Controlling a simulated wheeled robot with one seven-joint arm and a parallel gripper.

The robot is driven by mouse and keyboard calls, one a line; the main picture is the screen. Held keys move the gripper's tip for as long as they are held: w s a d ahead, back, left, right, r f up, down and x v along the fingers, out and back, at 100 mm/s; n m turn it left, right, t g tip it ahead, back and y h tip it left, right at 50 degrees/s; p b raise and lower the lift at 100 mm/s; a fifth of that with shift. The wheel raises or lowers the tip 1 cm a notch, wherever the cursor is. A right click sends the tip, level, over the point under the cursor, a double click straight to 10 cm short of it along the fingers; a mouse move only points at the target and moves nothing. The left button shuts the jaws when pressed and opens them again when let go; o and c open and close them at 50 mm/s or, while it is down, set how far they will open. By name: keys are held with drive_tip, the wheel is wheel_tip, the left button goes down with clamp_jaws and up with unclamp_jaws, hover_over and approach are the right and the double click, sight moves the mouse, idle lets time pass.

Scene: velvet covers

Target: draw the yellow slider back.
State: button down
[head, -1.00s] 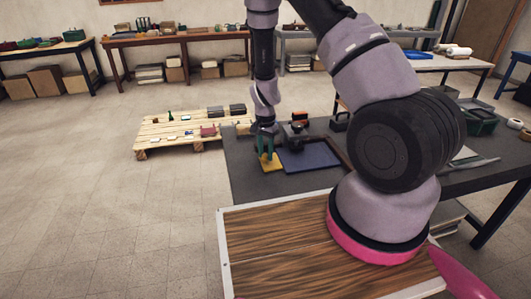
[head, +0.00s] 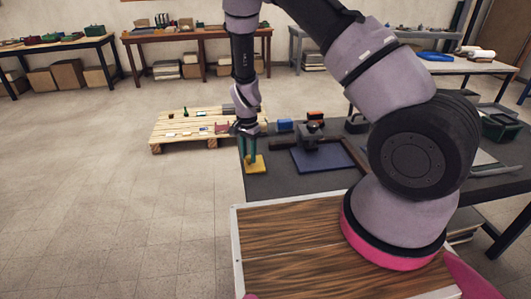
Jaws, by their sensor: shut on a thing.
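The yellow slider (head: 256,167) is a small flat yellow piece at the left edge of the dark table, left of the blue panel (head: 322,157) and apart from it. My gripper (head: 249,155) points down over the slider with its teal fingers shut on it. The fingers hide the slider's far part, so the exact grip is too small to make out. A dark bar (head: 279,144) lies between the gripper and the dark frame around the blue panel.
A dark block (head: 314,131) and a blue block (head: 284,125) stand behind the panel. The dark table (head: 290,182) has bare room in front of the slider. A wooden pallet (head: 180,143) with small items lies beyond on the floor.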

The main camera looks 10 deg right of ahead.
drive_tip(key=shift+a, duration=0.5)
drive_tip(key=c, duration=0.5)
unclamp_jaws()
drive_tip(key=shift+a, duration=0.1)
drive_tip(key=shift+c, duration=0.2)
drive_tip(key=shift+r, duration=0.15)
wheel_tip(320, 180, up, 10)
drive_tip(key=shift+r, duration=0.25)
